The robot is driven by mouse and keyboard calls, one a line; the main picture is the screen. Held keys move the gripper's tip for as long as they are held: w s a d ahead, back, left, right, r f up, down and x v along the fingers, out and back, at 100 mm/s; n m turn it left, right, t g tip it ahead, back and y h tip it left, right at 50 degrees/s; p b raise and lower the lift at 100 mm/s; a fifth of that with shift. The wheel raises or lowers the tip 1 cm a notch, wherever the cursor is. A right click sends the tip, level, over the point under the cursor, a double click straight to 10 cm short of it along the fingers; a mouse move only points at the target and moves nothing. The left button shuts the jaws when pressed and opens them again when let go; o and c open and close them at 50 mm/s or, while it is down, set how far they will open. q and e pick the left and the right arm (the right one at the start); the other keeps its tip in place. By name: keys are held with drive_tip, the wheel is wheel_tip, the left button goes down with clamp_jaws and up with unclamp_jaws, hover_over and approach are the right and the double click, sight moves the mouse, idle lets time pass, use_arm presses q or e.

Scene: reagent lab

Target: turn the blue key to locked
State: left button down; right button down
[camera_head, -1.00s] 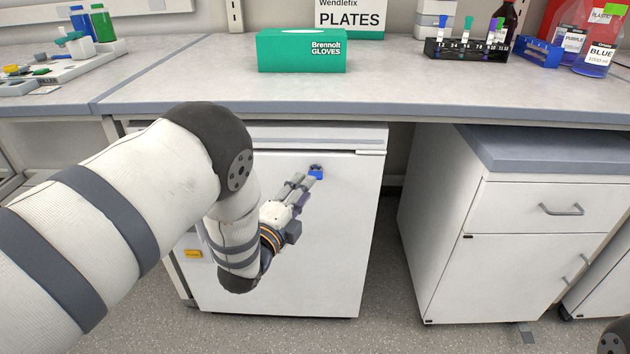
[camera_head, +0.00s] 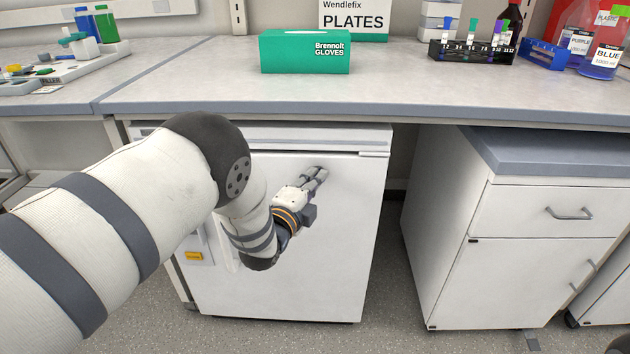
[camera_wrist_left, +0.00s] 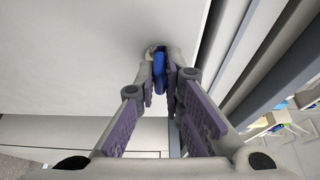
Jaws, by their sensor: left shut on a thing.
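The blue key (camera_wrist_left: 159,72) shows in the left wrist view between the fingertips of my left gripper (camera_wrist_left: 163,88). The gripper is shut on it. The key stands out from the white door of the under-bench cabinet (camera_head: 345,240). In the head view my left gripper (camera_head: 318,174) reaches the upper right part of this door, and its fingers hide the key there. The lock face around the key is mostly hidden, so I cannot tell the key's exact angle. My right gripper is not in view.
The bench top (camera_head: 400,95) overhangs the door. A green glove box (camera_head: 304,53), a rack of tubes (camera_head: 468,52) and bottles stand on it. A white drawer unit (camera_head: 530,245) stands to the right, with an open gap between it and the cabinet.

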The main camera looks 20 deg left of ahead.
use_arm(q)
drive_tip(key=shift+f, duration=0.1)
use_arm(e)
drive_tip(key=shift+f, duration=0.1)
use_arm(q)
drive_tip(key=shift+d+f+n+t+y+b, duration=0.1)
drive_tip(key=shift+n+t+y+b, duration=0.95)
drive_tip(key=shift+n, duration=2.65)
drive_tip(key=shift+d+f+n+t+y+b, duration=0.15)
drive_tip(key=shift+n+y+b, duration=1.05)
drive_tip(key=shift+n, duration=2.5)
drive_tip(key=shift+d+n+t+y+b, duration=0.1)
drive_tip(key=shift+n+t+y+b, duration=0.45)
drive_tip(key=shift+n+y, duration=2.2)
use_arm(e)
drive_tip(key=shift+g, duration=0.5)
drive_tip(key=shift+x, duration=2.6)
use_arm(q)
drive_tip(key=shift+w+n+h, duration=0.1)
drive_tip(key=shift+n+h, duration=0.9)
drive_tip(key=shift+n, duration=0.25)
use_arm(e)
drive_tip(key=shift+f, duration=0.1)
use_arm(q)
drive_tip(key=c, duration=1.7)
unclamp_jaws()
